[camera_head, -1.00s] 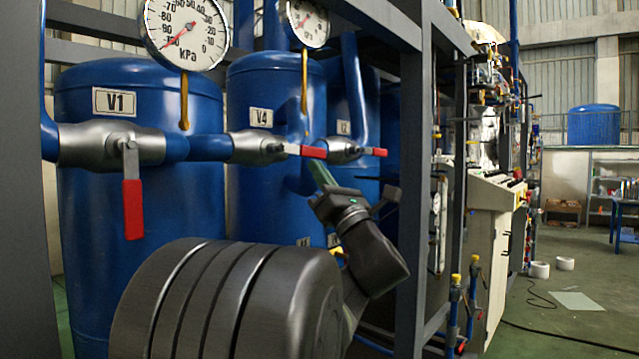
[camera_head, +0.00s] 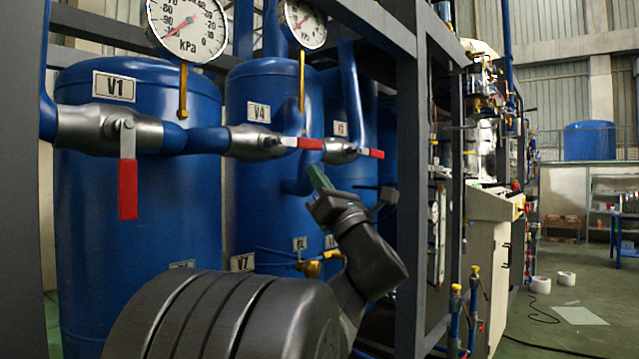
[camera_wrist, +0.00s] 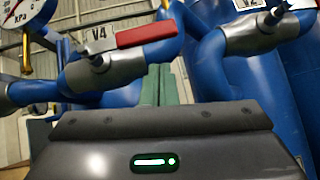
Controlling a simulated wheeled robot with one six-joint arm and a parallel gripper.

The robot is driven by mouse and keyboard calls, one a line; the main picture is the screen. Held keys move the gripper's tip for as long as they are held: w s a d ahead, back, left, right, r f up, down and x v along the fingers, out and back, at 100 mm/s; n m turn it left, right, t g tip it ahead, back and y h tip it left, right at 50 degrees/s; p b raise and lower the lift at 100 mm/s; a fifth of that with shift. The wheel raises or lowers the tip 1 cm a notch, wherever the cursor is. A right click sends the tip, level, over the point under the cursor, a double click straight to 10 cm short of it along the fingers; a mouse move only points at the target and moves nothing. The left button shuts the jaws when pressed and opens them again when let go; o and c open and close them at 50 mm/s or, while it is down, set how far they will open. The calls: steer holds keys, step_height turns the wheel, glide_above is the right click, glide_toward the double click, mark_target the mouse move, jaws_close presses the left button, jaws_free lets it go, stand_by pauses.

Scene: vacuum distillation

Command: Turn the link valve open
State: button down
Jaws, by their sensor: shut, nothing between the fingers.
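Three valves with red lever handles sit on the blue pipe line; which one is called the link valve I cannot tell. The left lever (camera_head: 128,189) by the V1 tank hangs straight down. The middle lever (camera_head: 305,143) by V4 lies along the pipe, pointing right; it shows large in the wrist view (camera_wrist: 147,30). The right lever (camera_head: 371,153) also points right. My gripper (camera_head: 318,176) is shut and empty, its greenish fingers just below the middle lever in the picture. In the wrist view my gripper (camera_wrist: 160,85) points up under that lever; contact is not visible.
Blue tanks V1 (camera_head: 85,230) and V4 (camera_head: 262,190) stand behind the pipes. Pressure gauges (camera_head: 189,28) hang above. A dark frame post (camera_head: 410,190) stands right of my gripper. A brass fitting (camera_head: 312,268) is below. Open floor lies at far right.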

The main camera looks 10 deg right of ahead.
mark_target(302, 143)
steer(key=w+f+b+v, duration=0.1)
steer(key=b+v, duration=0.1)
steer(key=v, duration=0.9)
steer(key=shift+w+d, duration=0.2)
steer(key=shift+r, duration=0.15)
steer(key=w+a+r+p, duration=0.2)
steer(key=r+p, duration=0.1)
steer(key=r, duration=0.2)
steer(key=w+a+r+p, duration=0.2)
steer(key=w+r+p, duration=0.1)
steer(key=r, duration=0.3)
steer(key=shift+w+p, duration=0.25)
steer(key=shift+p, duration=0.15)
steer(key=shift+a, duration=0.15)
